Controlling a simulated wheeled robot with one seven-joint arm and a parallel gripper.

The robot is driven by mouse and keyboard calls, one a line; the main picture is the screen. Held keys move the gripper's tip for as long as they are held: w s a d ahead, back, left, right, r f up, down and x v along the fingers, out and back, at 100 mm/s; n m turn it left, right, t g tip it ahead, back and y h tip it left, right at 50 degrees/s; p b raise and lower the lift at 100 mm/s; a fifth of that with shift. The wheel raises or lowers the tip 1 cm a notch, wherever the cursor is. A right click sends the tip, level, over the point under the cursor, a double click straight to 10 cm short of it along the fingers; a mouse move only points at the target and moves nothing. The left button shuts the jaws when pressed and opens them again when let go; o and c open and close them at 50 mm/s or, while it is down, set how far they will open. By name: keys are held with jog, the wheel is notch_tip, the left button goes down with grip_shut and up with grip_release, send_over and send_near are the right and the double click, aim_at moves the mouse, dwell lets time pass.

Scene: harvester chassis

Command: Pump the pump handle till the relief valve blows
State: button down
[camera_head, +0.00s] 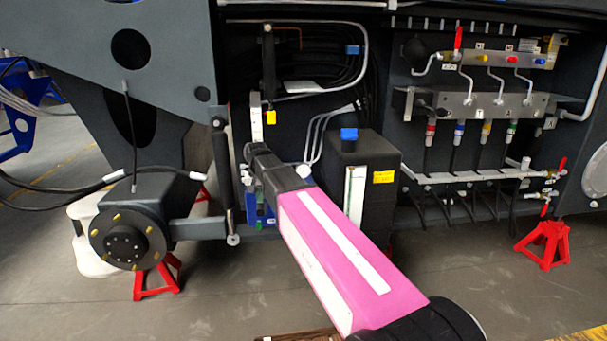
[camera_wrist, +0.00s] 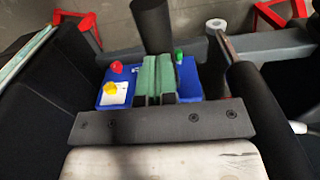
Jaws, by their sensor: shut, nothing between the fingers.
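My gripper (camera_wrist: 155,72) is shut and empty, its greenish fingers together over a blue pump block (camera_wrist: 187,80) in the wrist view. The block carries a red knob (camera_wrist: 116,67), a yellow knob (camera_wrist: 110,89) and a green knob (camera_wrist: 179,56). Which is the relief valve I cannot tell. In the head view my gripper (camera_head: 262,158) is beside the pump, whose blue body (camera_head: 260,210) shows partly behind my arm. A pale upright bar (camera_head: 256,117), perhaps the pump handle, rises just above my gripper. I cannot tell whether they touch.
A dark tank with a blue cap (camera_head: 349,134) stands right of the gripper. A dark upright cylinder (camera_head: 222,170) stands close on its left. A yellow tag (camera_head: 270,118) hangs near the bar. A valve manifold (camera_head: 490,104) is farther right. Red stands (camera_head: 545,243) are on the floor.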

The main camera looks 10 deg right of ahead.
jog(key=shift+f, duration=5.75)
notch_tip(320, 180, up, 12)
jog(key=shift+s+r, duration=0.15)
jog(key=shift+r, duration=0.1)
jog(key=shift+f, duration=0.15)
jog(key=shift+w+f, duration=0.6)
jog(key=shift+f, duration=5.55)
jog(key=r, duration=0.4)
jog(key=s+r, duration=0.1)
jog(key=r, duration=0.7)
jog(key=shift+s+r, duration=0.2)
jog(key=shift+r, duration=0.05)
